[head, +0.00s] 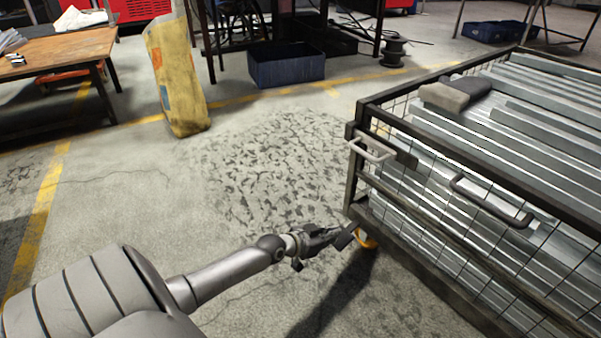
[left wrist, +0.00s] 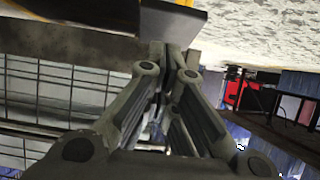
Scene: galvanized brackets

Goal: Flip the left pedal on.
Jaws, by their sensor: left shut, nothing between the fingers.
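The left pedal (head: 344,239) is a small dark plate at the near left bottom corner of the wire cage cart (head: 442,155), beside an orange-yellow wheel (head: 368,241). In the left wrist view the pedal (left wrist: 172,22) is a flat dark grey plate at the top, with a bit of yellow wheel (left wrist: 182,2) behind it. My left gripper (head: 331,235) is low over the floor, right at the pedal. In the left wrist view its fingertips (left wrist: 166,52) are together, empty, and meet the pedal's edge in the picture; I cannot tell whether they touch it. My right gripper is out of view.
The cart holds long galvanized brackets (head: 483,138), with a grey cloth-like item (head: 456,94) on top. Handles (head: 372,147) stick out from its side. A yellow sack (head: 176,75) and a blue bin (head: 286,66) stand behind. The cracked floor left of the cart is clear.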

